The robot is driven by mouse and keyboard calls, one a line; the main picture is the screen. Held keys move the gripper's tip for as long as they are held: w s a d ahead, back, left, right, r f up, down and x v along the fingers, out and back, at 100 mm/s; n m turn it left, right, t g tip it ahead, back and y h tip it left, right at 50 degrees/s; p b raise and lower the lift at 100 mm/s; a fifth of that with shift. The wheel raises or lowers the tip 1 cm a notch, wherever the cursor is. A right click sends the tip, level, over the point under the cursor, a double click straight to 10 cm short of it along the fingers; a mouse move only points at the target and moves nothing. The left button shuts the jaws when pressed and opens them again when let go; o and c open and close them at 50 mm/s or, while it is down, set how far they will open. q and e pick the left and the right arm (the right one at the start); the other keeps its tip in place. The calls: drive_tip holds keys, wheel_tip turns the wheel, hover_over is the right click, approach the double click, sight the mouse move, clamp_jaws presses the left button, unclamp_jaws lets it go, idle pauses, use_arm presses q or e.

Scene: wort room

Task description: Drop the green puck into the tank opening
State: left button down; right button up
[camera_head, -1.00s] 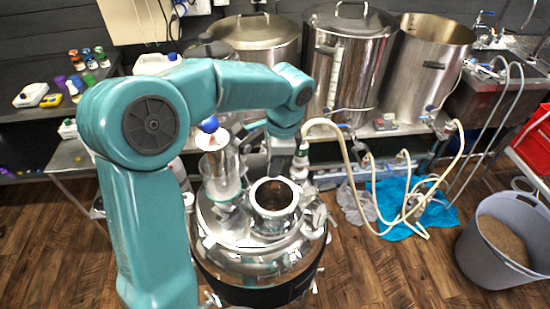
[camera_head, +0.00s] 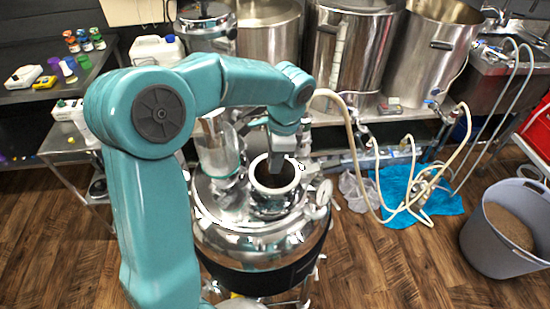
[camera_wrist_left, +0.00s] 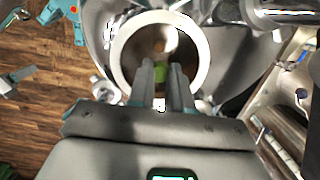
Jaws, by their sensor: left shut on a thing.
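The steel tank (camera_head: 262,245) stands in front of me, with a round, pale-rimmed opening (camera_head: 256,186) on its lid. In the left wrist view the opening's white rim (camera_wrist_left: 118,48) surrounds a dark interior. My left gripper (camera_head: 277,163) points down over the opening, its fingertips overlapping the opening in the picture; how deep they reach is unclear. In the left wrist view the left gripper (camera_wrist_left: 162,72) is shut on the green puck (camera_wrist_left: 161,70), which shows as a small green patch between the fingers. The puck cannot be made out in the head view. My right gripper is out of view.
A clear cylinder (camera_head: 216,148) stands on the lid left of the opening, and a gauge (camera_head: 324,191) sits at its right. Large steel kettles (camera_head: 350,50) line the back. Hoses and a blue cloth (camera_head: 408,190) lie right; a grey bucket (camera_head: 497,240) stands farther right.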

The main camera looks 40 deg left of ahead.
use_arm(q)
drive_tip(key=shift+w, duration=0.4)
drive_tip(key=c, duration=1)
unclamp_jaws()
drive_tip(key=shift+s, duration=0.2)
drive_tip(key=shift+o, duration=0.2)
drive_tip(key=shift+w+f, duration=0.1)
drive_tip(key=shift+w, duration=0.05)
wheel_tip(320, 180, up, 16)
drive_tip(key=w+d+p, duration=0.1)
drive_tip(key=w, duration=0.1)
drive_tip(key=shift+d, duration=0.25)
drive_tip(key=shift+s, duration=0.15)
